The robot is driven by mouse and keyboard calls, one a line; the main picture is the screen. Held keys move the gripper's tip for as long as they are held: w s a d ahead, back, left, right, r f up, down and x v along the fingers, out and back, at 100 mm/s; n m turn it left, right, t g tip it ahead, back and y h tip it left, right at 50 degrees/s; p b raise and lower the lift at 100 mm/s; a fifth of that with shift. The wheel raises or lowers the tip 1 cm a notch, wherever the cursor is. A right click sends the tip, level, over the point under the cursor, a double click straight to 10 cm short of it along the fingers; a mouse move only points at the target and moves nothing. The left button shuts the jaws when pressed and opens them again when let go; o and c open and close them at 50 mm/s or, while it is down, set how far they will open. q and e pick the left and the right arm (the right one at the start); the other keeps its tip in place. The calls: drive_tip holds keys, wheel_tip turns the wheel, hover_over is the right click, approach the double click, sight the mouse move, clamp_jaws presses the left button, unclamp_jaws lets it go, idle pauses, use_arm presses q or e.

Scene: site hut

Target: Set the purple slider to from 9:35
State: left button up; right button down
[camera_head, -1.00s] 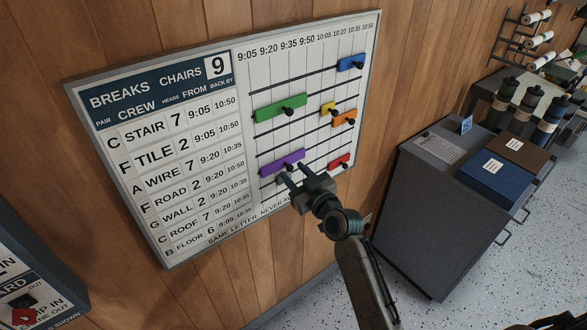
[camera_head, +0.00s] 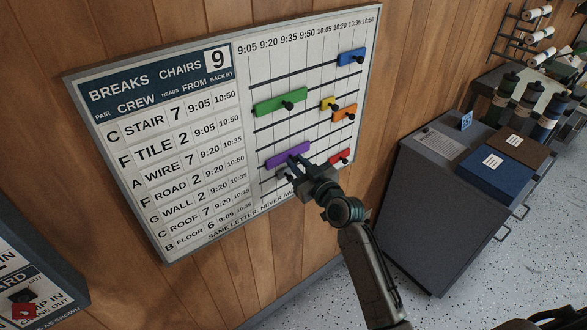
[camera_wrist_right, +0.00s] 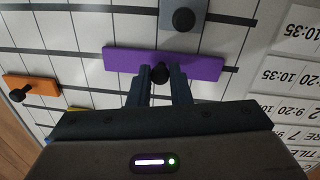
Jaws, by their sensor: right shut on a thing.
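The purple slider (camera_head: 287,154) lies on a lower row of the wall board, under the left part of the time columns. Which time line its left end meets is too small to tell. My right gripper (camera_head: 302,170) reaches in from below and is shut on the slider's dark knob. The right wrist view shows the purple bar (camera_wrist_right: 205,66) with its knob (camera_wrist_right: 160,72) between my fingertips (camera_wrist_right: 161,82). My left gripper is not in view.
A green slider (camera_head: 281,102) sits above, and a red slider (camera_head: 340,157) lies close right of my gripper. Yellow (camera_head: 328,104), orange (camera_head: 345,112) and blue (camera_head: 351,57) sliders are farther up. A grey slider (camera_wrist_right: 200,18) borders the purple one. A dark cabinet (camera_head: 433,215) stands right.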

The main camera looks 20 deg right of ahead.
drive_tip(key=w+d+b, duration=0.1)
drive_tip(key=d, duration=0.1)
drive_tip(key=w+d+b, duration=0.1)
drive_tip(key=d, duration=0.2)
drive_tip(key=d+b, duration=0.1)
drive_tip(key=d, duration=0.2)
drive_tip(key=shift+w+b, duration=0.35)
drive_tip(key=shift+w, duration=0.05)
drive_tip(key=shift+a, duration=0.1)
drive_tip(key=c, duration=1.3)
unclamp_jaws()
drive_tip(key=shift+c, duration=0.2)
drive_tip(key=b+v, duration=0.1)
drive_tip(key=v, duration=0.9)
drive_tip(key=shift+s, duration=0.35)
